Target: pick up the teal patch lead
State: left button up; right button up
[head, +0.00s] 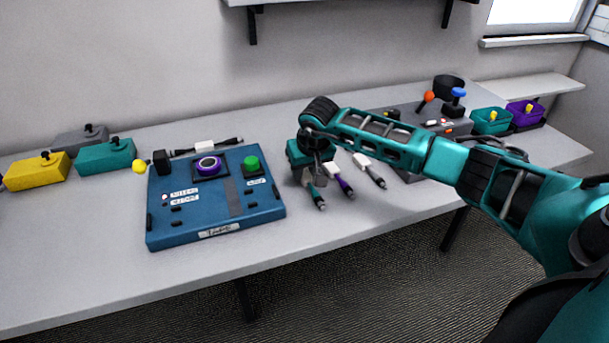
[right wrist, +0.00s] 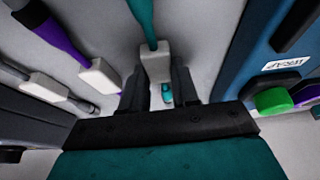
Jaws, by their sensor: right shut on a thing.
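The teal patch lead (head: 313,190) lies at the left of a row of leads on the grey table in the head view. In the right wrist view the teal lead (right wrist: 143,20) runs up from a pale block (right wrist: 156,64) around it. My right gripper (head: 309,174) points down over it and partly hides it. In the right wrist view the dark fingers of my right gripper (right wrist: 159,88) are shut on the lead at this block, one on each side. My left gripper is not in view.
A purple lead (head: 345,188) and a grey lead (head: 371,172) lie just right of the teal one. A blue panel (head: 215,222) with a green button (head: 251,163) stands close on the left.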

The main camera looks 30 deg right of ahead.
grip_shut()
jog(key=shift+r, duration=0.15)
